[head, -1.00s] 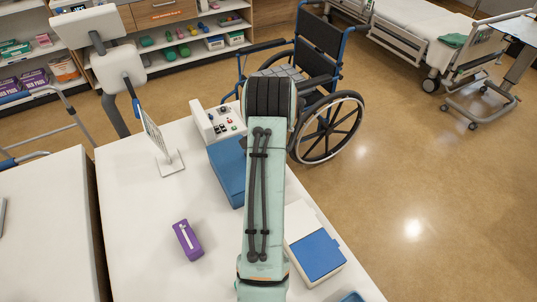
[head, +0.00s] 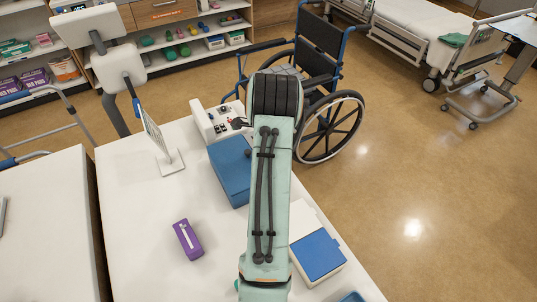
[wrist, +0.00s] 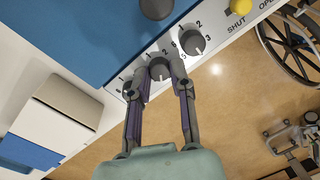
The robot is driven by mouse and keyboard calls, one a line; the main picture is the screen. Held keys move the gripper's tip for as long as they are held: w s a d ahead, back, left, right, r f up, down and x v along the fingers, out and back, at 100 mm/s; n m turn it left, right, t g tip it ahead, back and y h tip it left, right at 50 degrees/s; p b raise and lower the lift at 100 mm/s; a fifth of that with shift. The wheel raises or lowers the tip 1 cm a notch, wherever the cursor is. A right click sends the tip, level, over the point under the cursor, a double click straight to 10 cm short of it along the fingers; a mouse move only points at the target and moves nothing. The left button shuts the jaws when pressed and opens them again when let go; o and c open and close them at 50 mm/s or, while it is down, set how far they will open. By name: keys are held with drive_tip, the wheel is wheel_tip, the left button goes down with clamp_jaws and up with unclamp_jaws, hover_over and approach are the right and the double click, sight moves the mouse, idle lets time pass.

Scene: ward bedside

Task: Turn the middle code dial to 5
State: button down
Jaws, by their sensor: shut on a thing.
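The white control panel (head: 203,124) stands at the far end of the table in the head view, partly hidden by my arm.
A blue box (head: 229,172) stands close in front of the panel. A white and blue box (head: 318,257), a purple device (head: 187,240) and a tilted display (head: 155,137) stand on the table. A wheelchair (head: 318,110) is behind.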

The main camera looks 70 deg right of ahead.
drive_tip(key=m, duration=0.4)
drive_tip(key=shift+m+g, duration=0.3)
idle(0.3)
drive_tip(key=c, duration=1.2)
unclamp_jaws()
drive_tip(key=shift+c, duration=0.2)
